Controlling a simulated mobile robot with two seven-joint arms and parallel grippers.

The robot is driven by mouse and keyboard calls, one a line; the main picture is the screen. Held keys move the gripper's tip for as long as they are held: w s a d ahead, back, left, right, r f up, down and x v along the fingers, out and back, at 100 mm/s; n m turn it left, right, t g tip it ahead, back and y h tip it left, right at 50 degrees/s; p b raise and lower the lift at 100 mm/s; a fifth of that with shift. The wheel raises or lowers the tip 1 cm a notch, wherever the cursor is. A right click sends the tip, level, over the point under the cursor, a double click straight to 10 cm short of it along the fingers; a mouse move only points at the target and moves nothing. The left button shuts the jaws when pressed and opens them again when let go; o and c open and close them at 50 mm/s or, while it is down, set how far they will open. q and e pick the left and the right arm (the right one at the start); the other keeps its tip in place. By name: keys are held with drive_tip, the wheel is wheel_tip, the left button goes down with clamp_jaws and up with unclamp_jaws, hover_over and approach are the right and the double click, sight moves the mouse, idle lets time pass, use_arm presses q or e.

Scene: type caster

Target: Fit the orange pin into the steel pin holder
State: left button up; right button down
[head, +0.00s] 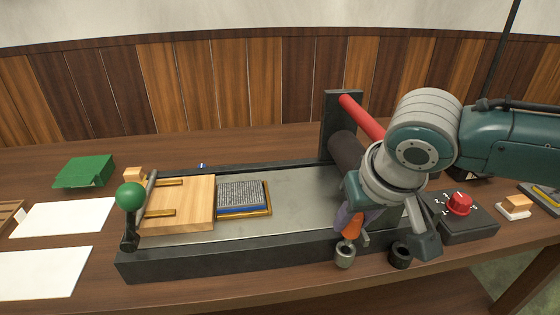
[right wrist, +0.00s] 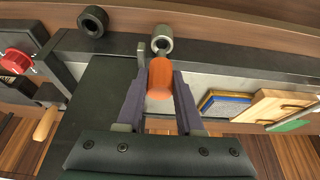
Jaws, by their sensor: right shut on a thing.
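The orange pin (head: 352,228) is upright or slightly tilted between the fingers of my right gripper (head: 349,217). In the right wrist view the orange pin (right wrist: 160,82) sits between the two purple-grey fingers, which are shut on it. The steel pin holder (head: 345,257), a small open grey cylinder, stands at the front edge of the machine bed, just below the pin's lower end in the head view. The holder (right wrist: 162,40) also shows beyond the pin in the right wrist view. I cannot tell whether pin and holder touch. My left gripper is out of view.
A black cylinder holder (head: 400,256) stands right of the steel one. A control box with a red knob (head: 459,203) is farther right. The type block (head: 243,195) and wooden board (head: 185,204) lie on the bed at left. White sheets (head: 62,217) lie on the table.

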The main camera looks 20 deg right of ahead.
use_arm(q)
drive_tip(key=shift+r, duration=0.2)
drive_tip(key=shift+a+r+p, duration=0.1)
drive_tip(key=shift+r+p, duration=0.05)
drive_tip(key=shift+p, duration=0.15)
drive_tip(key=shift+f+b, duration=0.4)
idle(0.6)
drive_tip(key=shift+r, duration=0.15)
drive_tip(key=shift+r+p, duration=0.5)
drive_tip(key=shift+p, duration=0.2)
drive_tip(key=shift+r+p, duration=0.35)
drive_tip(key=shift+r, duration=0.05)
idle(0.6)
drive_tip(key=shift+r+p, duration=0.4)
drive_tip(key=shift+p, duration=0.05)
idle(0.5)
